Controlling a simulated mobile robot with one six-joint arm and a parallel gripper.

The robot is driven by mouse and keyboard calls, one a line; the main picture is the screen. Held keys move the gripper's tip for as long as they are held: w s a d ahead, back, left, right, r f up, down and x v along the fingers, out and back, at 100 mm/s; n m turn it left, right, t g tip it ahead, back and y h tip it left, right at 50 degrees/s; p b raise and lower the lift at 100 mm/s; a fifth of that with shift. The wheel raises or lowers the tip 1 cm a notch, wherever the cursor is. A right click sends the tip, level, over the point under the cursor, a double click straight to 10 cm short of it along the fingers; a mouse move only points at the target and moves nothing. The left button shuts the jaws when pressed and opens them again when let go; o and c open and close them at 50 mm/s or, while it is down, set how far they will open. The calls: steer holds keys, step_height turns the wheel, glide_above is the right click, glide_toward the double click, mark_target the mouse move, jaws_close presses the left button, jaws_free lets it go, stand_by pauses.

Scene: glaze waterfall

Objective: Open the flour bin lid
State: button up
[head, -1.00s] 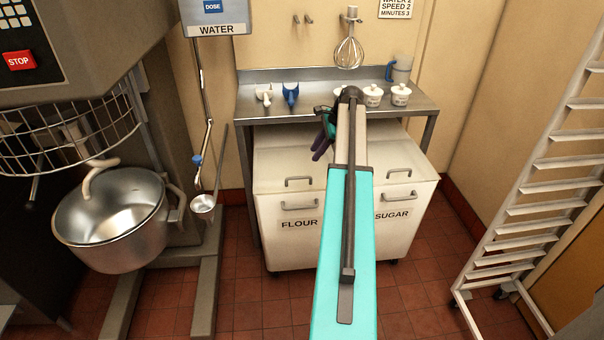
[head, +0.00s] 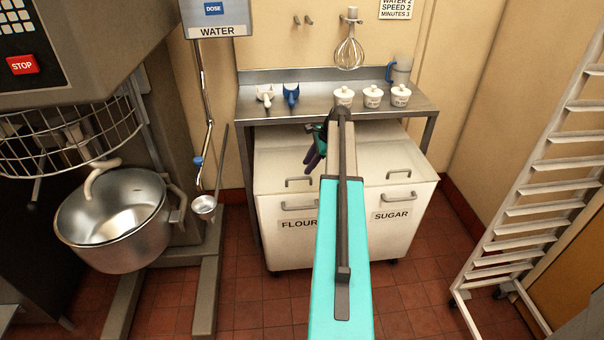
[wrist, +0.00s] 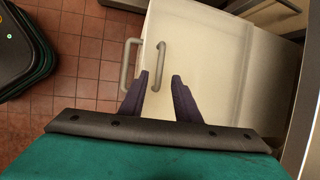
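The white flour bin (head: 287,245) stands under the steel table, its label partly behind my arm. Its lid (head: 284,160) lies shut, with a grey lid handle (head: 301,182) near the front edge. In the wrist view the lid handle (wrist: 158,66) stands just beyond my fingertips, towards the left finger. The bin's front handle (wrist: 127,66) shows left of it. My gripper (wrist: 161,76) is open and empty, its two dark purple fingers apart above the lid. In the head view my gripper (head: 313,160) is over the lid, partly hidden by my arm.
The sugar bin (head: 392,235) stands right beside the flour bin. A mixer bowl (head: 115,220) is at left, a rack (head: 530,185) at right.

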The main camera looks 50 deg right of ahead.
mark_target(302, 179)
steer(key=shift+p+x, duration=0.6)
steer(key=shift+x, duration=2.7)
jaws_close()
